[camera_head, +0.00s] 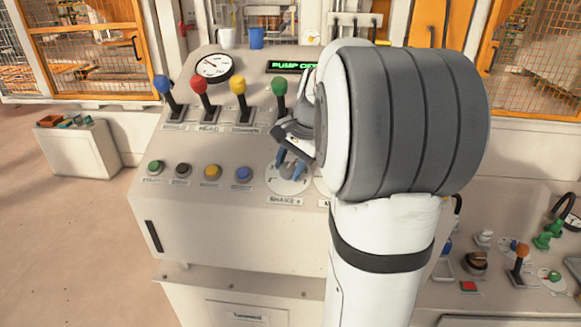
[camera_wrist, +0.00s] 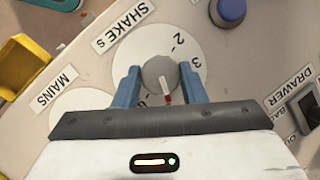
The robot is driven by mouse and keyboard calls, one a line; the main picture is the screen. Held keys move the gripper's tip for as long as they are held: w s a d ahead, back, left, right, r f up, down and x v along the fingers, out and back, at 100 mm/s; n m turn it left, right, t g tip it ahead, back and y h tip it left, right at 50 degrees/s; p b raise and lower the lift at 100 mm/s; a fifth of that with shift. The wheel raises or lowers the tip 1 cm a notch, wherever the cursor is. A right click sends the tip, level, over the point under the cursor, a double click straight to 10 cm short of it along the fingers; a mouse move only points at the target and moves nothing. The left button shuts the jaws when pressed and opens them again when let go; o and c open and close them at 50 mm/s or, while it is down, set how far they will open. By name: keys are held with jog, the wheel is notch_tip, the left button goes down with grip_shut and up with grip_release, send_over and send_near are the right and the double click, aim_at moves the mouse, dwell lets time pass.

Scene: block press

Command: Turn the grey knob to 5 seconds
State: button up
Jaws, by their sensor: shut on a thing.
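The grey knob (camera_head: 287,172) sits on a round white dial on the sloping panel, above a "SHAKE s" label. In the wrist view the knob (camera_wrist: 158,74) is round, with a white pointer mark with a red tip facing down the picture, towards my gripper's body. The dial (camera_wrist: 150,45) shows a 2 and a 3 at upper right and right; another mark at lower left is partly hidden, and I see no 5. My gripper (camera_wrist: 159,79) has its blue fingers closed on both sides of the knob; it also shows in the head view (camera_head: 290,164).
Blue, red, yellow and green levers (camera_head: 238,88) stand above several push buttons (camera_head: 212,172) left of the dial. A "MAINS" dial (camera_wrist: 85,103) and a "DRAWER" switch (camera_wrist: 308,108) flank the knob. A display (camera_head: 291,66) reads "PUMP" and is partly hidden by my arm.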

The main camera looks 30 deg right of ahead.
jog(key=shift+d, duration=0.1)
dwell(0.4)
jog(key=o, duration=1)
jog(key=v, duration=0.8)
jog(key=shift+b, duration=0.4)
jog(key=shift+f, duration=0.1)
jog(key=s+a+f+n, duration=0.4)
jog(key=s+a, duration=0.1)
jog(key=s+a+f+n+h, duration=0.1)
jog(key=s+a+f+n, duration=0.3)
jog(key=s+a, duration=0.1)
jog(key=s+a+f+n+h, duration=0.1)
jog(key=s+a+f+n, duration=0.3)
jog(key=s+a, duration=0.2)
jog(key=shift+s+a+n, duration=0.1)
jog(key=shift+s+n, duration=0.3)
jog(key=shift+s, duration=0.35)
